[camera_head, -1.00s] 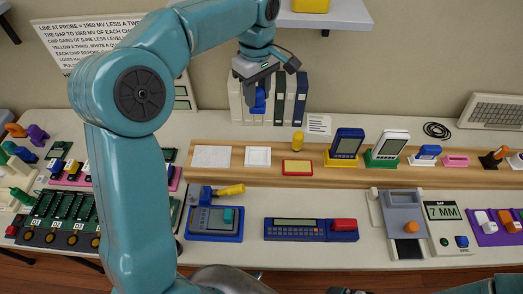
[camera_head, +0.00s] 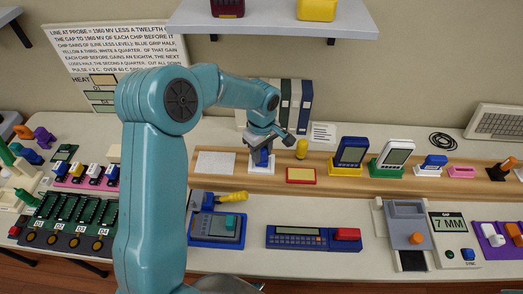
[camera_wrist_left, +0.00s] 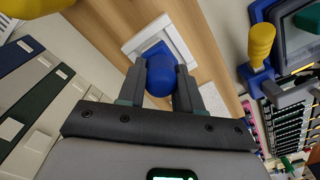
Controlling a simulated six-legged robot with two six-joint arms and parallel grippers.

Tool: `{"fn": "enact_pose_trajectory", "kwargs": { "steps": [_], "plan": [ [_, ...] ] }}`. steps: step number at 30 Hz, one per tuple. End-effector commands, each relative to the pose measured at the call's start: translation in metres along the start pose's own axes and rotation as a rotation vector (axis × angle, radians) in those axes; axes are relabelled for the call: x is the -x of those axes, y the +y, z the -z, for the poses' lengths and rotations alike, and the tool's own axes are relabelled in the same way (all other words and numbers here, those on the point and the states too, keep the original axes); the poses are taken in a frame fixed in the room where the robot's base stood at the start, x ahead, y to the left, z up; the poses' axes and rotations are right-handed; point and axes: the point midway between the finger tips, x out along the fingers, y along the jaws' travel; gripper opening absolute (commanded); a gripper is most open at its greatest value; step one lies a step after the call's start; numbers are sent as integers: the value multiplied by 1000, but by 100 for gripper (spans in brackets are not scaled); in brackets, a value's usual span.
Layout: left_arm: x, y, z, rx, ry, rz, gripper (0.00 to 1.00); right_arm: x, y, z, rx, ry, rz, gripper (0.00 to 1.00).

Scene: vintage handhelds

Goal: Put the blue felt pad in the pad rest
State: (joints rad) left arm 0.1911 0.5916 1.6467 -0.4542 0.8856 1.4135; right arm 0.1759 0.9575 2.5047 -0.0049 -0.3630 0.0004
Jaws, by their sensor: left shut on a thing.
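The blue felt pad (camera_wrist_left: 160,78) is between the two fingers of my left gripper (camera_wrist_left: 160,92) in the left wrist view. Its rounded blue end faces the camera, and the fingers are shut on it. In the head view the blue pad (camera_head: 262,158) shows below my left gripper (camera_head: 261,152). A white square frame, which looks like the pad rest (camera_head: 262,170), lies flat on the wooden strip under it. The frame (camera_wrist_left: 135,48) shows beyond the pad in the wrist view. The pad hides part of it, and I cannot tell whether they touch.
A white plate (camera_head: 215,164) lies left of the frame, and a red-rimmed yellow pad (camera_head: 301,175) lies right. A yellow cylinder (camera_head: 301,149) stands close by on the right. Binders (camera_head: 305,105) stand behind. A handheld in a yellow stand (camera_head: 351,153) is farther right.

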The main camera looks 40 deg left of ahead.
Motion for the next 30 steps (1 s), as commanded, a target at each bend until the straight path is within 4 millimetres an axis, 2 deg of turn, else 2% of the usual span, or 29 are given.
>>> {"fn": "enact_pose_trajectory", "kwargs": {
  "steps": [11,12,14,23,26,30],
  "plan": [
    [-6,0,0,0,1,-1,0,-5,2,0,0,0,0,100],
    [-4,0,0,0,1,-1,44,-3,1,0,0,0,0,100],
    [-4,0,0,0,1,-1,60,-3,1,0,0,0,0,100],
    [-1,0,0,0,1,-1,60,-1,0,0,0,0,0,100],
    [6,1,0,0,2,-3,60,0,0,0,0,0,0,100],
    [34,1,0,0,3,-5,60,-1,0,0,0,0,0,100]
  ]
}}
